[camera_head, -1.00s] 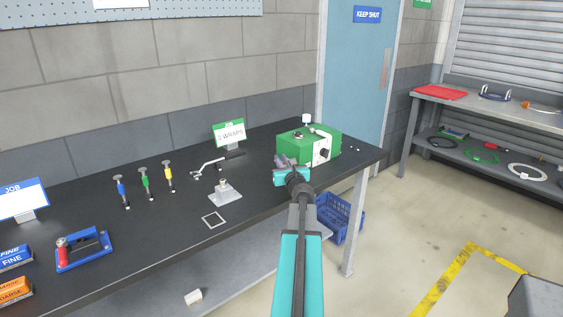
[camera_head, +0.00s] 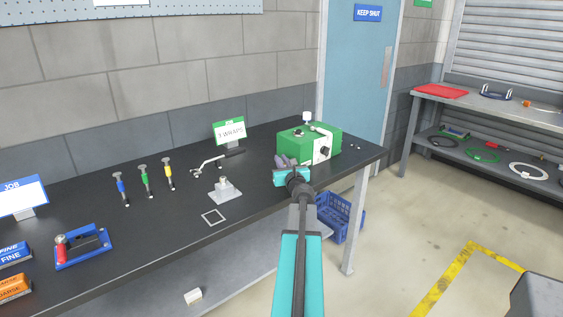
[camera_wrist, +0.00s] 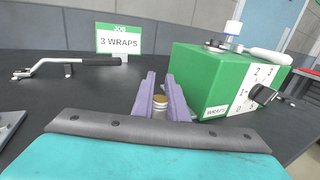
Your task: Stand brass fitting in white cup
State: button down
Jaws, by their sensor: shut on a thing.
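My gripper (camera_wrist: 160,100) is shut on the brass fitting (camera_wrist: 160,100), which shows a gold-coloured top between the two lilac fingers in the wrist view; its lower part is pale and partly hidden. In the head view my gripper (camera_head: 284,161) is over the black bench, just left of and in front of the green box, and the fitting cannot be made out. A small white cup-like piece (camera_wrist: 233,27) stands upright on top of the green box (camera_wrist: 205,80); it also shows in the head view (camera_head: 306,117). I cannot tell for certain that it is the white cup.
A job sign (camera_wrist: 119,39), a black-handled lever tool (camera_head: 220,159), a grey block with a stud (camera_head: 225,190) and a square outline (camera_head: 213,217) are left of my gripper. The bench's right edge is near.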

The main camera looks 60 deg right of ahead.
jog(key=shift+f+b, duration=0.4)
jog(key=shift+f, duration=0.15)
jog(key=c, duration=1.7)
grip_release()
jog(key=shift+o, duration=0.2)
jog(key=shift+a, duration=0.1)
